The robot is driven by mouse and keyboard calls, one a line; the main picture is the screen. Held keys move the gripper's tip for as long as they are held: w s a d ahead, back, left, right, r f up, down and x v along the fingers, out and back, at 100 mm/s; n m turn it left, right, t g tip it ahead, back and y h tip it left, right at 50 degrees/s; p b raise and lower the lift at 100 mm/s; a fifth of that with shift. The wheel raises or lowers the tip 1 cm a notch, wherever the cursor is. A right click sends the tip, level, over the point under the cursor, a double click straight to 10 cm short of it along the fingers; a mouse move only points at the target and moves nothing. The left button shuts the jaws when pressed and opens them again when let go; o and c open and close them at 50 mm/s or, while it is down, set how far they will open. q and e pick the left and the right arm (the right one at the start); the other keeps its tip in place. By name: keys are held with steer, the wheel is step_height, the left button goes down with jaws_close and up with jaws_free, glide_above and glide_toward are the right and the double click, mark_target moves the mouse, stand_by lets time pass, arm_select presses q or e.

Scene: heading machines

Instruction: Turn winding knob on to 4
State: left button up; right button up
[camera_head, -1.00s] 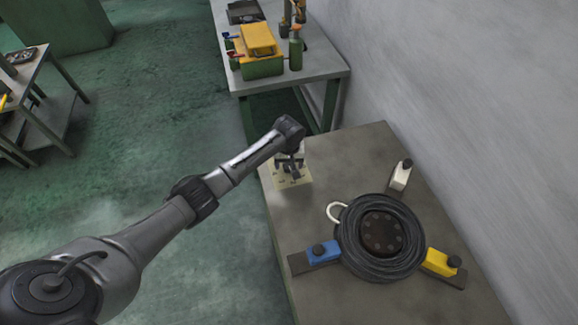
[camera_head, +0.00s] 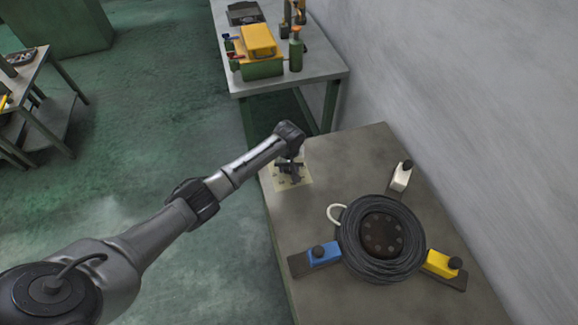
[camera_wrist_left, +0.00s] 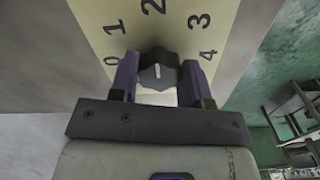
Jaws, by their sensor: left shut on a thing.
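The winding knob (camera_wrist_left: 158,72) is dark with a short white mark. It sits on a pale yellow dial plate (camera_wrist_left: 100,22) printed 0, 1, 2, 3, 4. In the left wrist view the white mark points up toward the 2. My left gripper (camera_wrist_left: 158,78) is shut on the knob, one finger on each side. In the head view the plate (camera_head: 303,181) lies at the far left corner of the near table, and my left gripper (camera_head: 290,168) is down over it. The knob is mostly hidden there. My right gripper is not in view.
A black coil (camera_head: 352,245) sits on the near table (camera_head: 345,155) among blue (camera_head: 323,254), yellow (camera_head: 440,262) and white (camera_head: 401,177) blocks. A wall runs along the right. A second table (camera_head: 320,65) with a yellow and green machine (camera_head: 260,48) stands behind.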

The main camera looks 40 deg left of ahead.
arm_select(q)
steer(key=shift+c, duration=0.8)
steer(key=m+p, duration=0.2)
steer(key=p, duration=0.1)
steer(key=shift+r+m, duration=0.2)
steer(key=shift+m, duration=0.2)
steer(key=shift+a+m+p, duration=0.1)
steer(key=shift+m+p, duration=0.6)
steer(key=shift+m, duration=0.2)
steer(key=m+p, duration=0.1)
steer(key=m, duration=0.1)
steer(key=shift+f+m, duration=0.1)
steer(key=shift+m, duration=0.3)
steer(key=m+p, duration=0.1)
steer(key=m, duration=0.1)
steer(key=shift+a+m, duration=0.1)
steer(key=shift+m, duration=0.2)
steer(key=m, duration=0.2)
steer(key=shift+f+m, duration=0.1)
steer(key=shift+m, duration=0.3)
steer(key=m, duration=0.3)
steer(key=shift+a+m, duration=0.1)
steer(key=shift+m, duration=1)
